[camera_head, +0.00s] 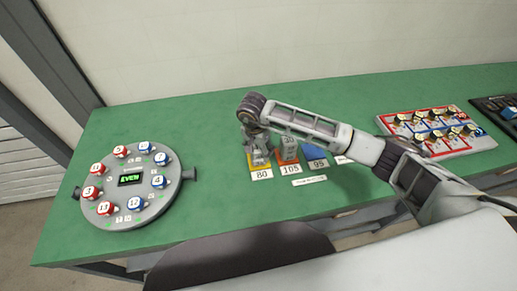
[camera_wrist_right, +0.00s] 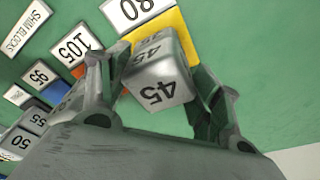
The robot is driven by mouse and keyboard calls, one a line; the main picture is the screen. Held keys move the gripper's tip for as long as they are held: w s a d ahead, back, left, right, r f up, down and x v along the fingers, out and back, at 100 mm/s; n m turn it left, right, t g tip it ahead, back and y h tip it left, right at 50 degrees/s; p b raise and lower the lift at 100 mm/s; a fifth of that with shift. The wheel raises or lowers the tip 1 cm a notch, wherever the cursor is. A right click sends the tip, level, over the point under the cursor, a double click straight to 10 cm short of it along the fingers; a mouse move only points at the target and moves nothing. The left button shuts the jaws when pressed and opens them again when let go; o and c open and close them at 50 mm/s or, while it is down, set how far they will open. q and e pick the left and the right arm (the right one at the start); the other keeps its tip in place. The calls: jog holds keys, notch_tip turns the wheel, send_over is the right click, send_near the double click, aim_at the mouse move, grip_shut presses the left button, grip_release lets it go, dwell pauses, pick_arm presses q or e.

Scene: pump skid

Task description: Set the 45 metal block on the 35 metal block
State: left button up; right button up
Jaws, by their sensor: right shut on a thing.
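The 45 metal block (camera_wrist_right: 160,88) is a grey cube with dark numbers, between the fingers of my right gripper (camera_wrist_right: 152,78) in the right wrist view. My right gripper (camera_head: 257,143) is shut on it, over the yellow pad (camera_wrist_right: 178,32) labelled 80. In the head view the yellow pad (camera_head: 250,163) shows around grey metal under the gripper. My left gripper is not in view.
An orange pad labelled 105 (camera_head: 291,170) bears a grey block (camera_head: 289,147) close to my gripper's right. A blue pad (camera_head: 314,151) labelled 95 is beyond it. A round button device (camera_head: 128,190) stands left. A red and blue panel (camera_head: 437,132) lies right.

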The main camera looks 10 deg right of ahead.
aim_at(256, 150)
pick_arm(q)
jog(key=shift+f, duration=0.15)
pick_arm(e)
jog(key=shift+f, duration=0.1)
jog(key=o, duration=1.3)
jog(key=shift+c, duration=0.2)
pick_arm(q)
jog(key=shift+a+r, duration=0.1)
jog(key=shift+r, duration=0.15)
pick_arm(e)
jog(key=shift+r, duration=0.9)
jog(key=r, duration=0.2)
jog(key=r+b, duration=0.1)
jog(key=r, duration=0.2)
jog(key=s+a+r, duration=0.1)
jog(key=r, duration=0.2)
jog(key=shift+r+b, duration=0.2)
jog(key=shift+b, duration=0.15)
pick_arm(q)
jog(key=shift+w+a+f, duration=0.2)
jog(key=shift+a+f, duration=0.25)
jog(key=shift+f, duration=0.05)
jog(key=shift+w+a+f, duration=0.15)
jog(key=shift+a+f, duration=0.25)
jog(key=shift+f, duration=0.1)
pick_arm(e)
jog(key=shift+s+a+r, duration=0.15)
jog(key=shift+r, duration=0.8)
